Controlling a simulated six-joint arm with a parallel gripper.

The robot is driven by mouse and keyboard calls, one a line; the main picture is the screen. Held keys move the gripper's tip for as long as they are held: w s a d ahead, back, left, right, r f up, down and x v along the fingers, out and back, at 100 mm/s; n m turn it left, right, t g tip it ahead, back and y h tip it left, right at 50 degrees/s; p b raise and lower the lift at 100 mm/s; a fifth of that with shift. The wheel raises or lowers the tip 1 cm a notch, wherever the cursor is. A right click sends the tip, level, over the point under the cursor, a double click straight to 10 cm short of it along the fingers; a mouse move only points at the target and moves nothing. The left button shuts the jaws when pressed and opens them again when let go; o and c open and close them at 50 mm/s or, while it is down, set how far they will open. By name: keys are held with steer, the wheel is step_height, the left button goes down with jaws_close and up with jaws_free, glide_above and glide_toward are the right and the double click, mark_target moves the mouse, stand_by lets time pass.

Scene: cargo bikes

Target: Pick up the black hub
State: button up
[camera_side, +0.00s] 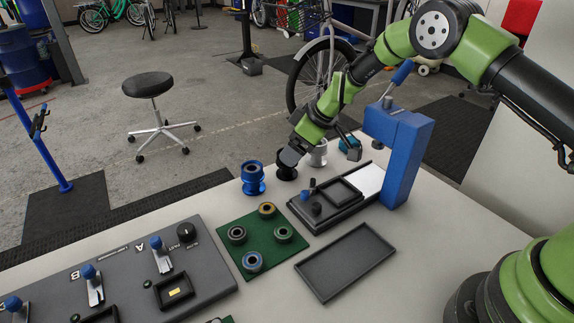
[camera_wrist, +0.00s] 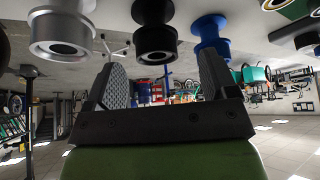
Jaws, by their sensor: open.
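The black hub (camera_side: 286,173) stands on the table between a blue hub (camera_side: 252,179) on its left and a silver hub (camera_side: 318,154) on its right. My gripper (camera_side: 291,157) is right at the black hub in the side view and partly covers it. In the wrist view the black hub (camera_wrist: 155,32) appears beyond and between the two spread fingertips of my gripper (camera_wrist: 161,62), with nothing held. The silver hub (camera_wrist: 62,35) and blue hub (camera_wrist: 211,35) flank it there. Contact between fingers and hub cannot be told.
A blue press (camera_side: 397,140) with a dark fixture base stands right of the hubs. A green board (camera_side: 262,240) with several rings, an empty black tray (camera_side: 345,262) and a grey control panel (camera_side: 125,275) lie nearer the front. Bare table surrounds the tray's right side.

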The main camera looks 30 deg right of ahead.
steer(key=shift+d+x, duration=0.15)
steer(key=shift+x, duration=1.4)
steer(key=shift+d+x, duration=0.15)
steer(key=shift+x, duration=1.35)
steer(key=shift+f, duration=0.1)
steer(key=c, duration=1)
